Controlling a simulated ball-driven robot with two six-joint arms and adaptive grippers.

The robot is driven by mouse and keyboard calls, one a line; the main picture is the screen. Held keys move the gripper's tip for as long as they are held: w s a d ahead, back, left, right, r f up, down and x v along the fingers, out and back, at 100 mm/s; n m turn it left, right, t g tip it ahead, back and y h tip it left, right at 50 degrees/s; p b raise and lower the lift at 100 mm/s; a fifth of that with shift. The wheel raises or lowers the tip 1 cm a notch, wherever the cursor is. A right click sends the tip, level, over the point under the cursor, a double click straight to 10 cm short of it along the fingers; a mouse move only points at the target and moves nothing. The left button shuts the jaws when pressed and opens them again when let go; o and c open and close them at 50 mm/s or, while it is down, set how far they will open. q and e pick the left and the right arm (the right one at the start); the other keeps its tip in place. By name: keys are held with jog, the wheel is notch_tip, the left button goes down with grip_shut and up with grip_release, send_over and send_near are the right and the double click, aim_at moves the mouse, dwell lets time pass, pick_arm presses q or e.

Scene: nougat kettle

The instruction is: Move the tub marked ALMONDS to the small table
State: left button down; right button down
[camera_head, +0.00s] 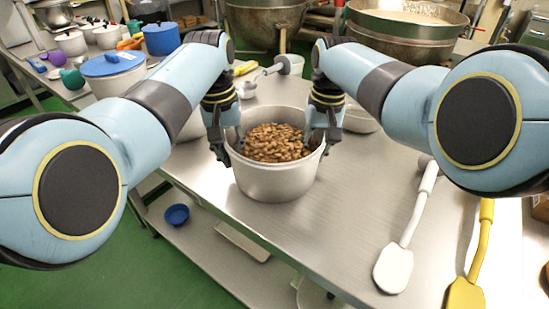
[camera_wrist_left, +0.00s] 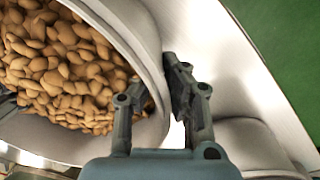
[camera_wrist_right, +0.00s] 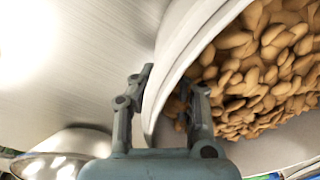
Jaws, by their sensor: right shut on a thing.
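A pale grey tub (camera_head: 275,184) full of brown almonds stands upright on the steel table. No marking shows on its visible side. My left gripper (camera_head: 226,150) is at the tub's left rim, open, with one finger inside and one outside. In the left wrist view a gap shows between the outer finger and the tub wall (camera_wrist_left: 135,35). My right gripper (camera_head: 322,140) is shut on the right rim, and its fingers pinch the tub wall (camera_wrist_right: 180,50) in the right wrist view. I cannot tell which surface is the small table.
A white spatula (camera_head: 393,268) and a yellow spatula (camera_head: 465,293) lie on the steel table (camera_head: 345,215) at right. Pots, including a blue-lidded one (camera_head: 113,63), stand on a table at left. Large kettles (camera_head: 408,30) stand behind. A blue bowl (camera_head: 177,214) is on the lower shelf.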

aim_at(229, 133)
pick_arm(q)
jog(key=shift+w+d+r, duration=0.1)
jog(key=shift+r, duration=0.1)
pick_arm(e)
jog(key=shift+w+r, duration=0.1)
jog(key=shift+r, duration=0.1)
